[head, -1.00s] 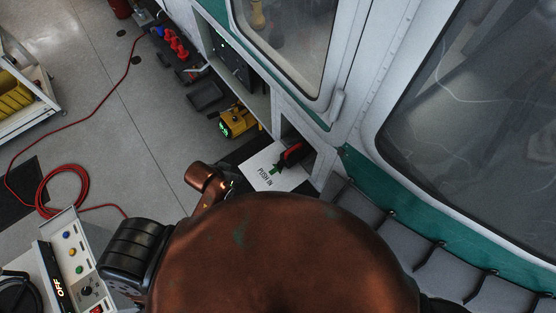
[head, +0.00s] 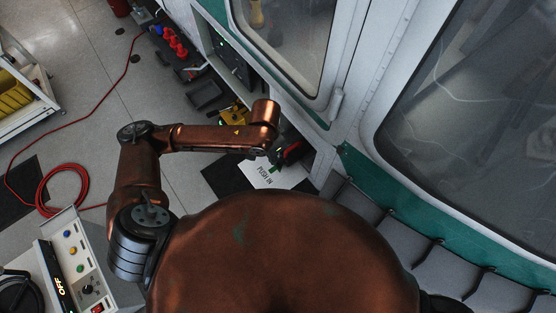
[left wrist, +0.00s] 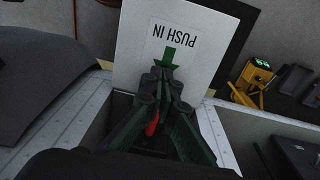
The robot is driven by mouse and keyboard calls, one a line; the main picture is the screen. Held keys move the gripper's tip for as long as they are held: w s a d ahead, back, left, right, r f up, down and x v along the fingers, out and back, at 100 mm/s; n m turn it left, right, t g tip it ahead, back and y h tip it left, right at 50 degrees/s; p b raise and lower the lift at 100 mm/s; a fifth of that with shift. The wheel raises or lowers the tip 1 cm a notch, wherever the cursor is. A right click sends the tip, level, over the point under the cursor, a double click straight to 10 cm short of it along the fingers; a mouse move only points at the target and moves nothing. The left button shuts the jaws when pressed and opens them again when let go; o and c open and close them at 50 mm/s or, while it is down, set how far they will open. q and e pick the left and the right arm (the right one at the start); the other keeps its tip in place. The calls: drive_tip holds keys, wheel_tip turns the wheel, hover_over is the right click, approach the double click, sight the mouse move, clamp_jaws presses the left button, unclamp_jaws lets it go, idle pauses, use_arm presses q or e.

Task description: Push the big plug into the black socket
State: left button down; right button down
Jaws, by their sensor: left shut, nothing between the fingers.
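The big plug (head: 292,151), red and dark, sits low in a recess of the white wall, beside a white PUSH IN card with a green arrow. In the left wrist view only a red bit of it (left wrist: 152,124) shows between and behind my fingers. The black socket cannot be made out apart from the dark recess. My left gripper is shut and empty; its fingertips (left wrist: 163,78) overlap the arrow in the left wrist view, and whether they touch the plug cannot be told. My right gripper is out of view.
The PUSH IN card (head: 264,176) lies on a black mat. A yellow device (head: 234,113) with a green display stands beside the recess. Red cable (head: 62,190) is coiled on the floor. A control box (head: 78,262) is at lower left.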

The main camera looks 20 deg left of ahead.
sight(293, 153)
use_arm(q)
drive_tip(key=shift+y, duration=0.3)
drive_tip(key=f, duration=0.3)
drive_tip(key=a+f, duration=0.1)
drive_tip(key=f, duration=0.2)
drive_tip(key=f+b, duration=0.1)
drive_tip(key=f, duration=0.2)
drive_tip(key=shift+w+a+f, duration=0.1)
drive_tip(key=shift+a+f, duration=0.15)
drive_tip(key=shift+f, duration=0.1)
drive_tip(key=w+d, duration=0.2)
drive_tip(key=shift+w+r, duration=0.15)
drive_tip(key=shift+w, duration=0.25)
drive_tip(key=shift+w+d, duration=0.25)
